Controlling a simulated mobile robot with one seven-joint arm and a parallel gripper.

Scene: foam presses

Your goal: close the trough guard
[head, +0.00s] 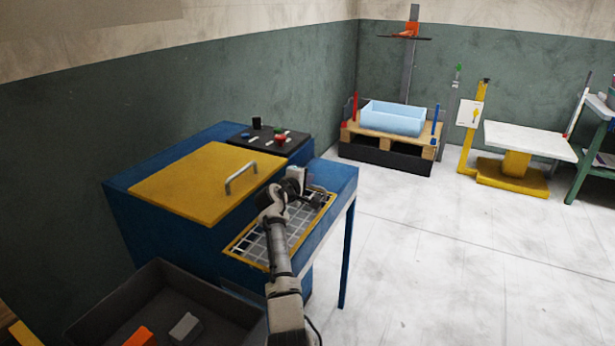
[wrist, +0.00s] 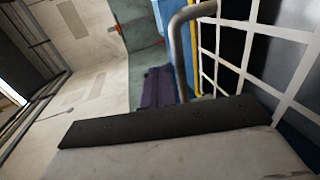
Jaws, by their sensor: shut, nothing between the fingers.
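The trough guard (head: 250,245) is a white wire mesh in a yellow frame at the front of the blue machine. In the head view it looks nearly flat over the shelf; I cannot tell whether it sits fully down. My gripper (head: 303,188) is shut and empty, above the guard's far right end. My forearm crosses over the guard and hides its middle. In the wrist view the mesh (wrist: 250,50) is close on the right, with a bent grey handle (wrist: 180,50) beside it. I cannot tell whether my gripper touches either.
The blue machine (head: 150,225) has a yellow lid (head: 195,180) with a metal handle and a black control panel (head: 265,138) behind. A dark bin (head: 165,285) with blocks stands at the lower left. The floor (head: 440,270) to the right is clear.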

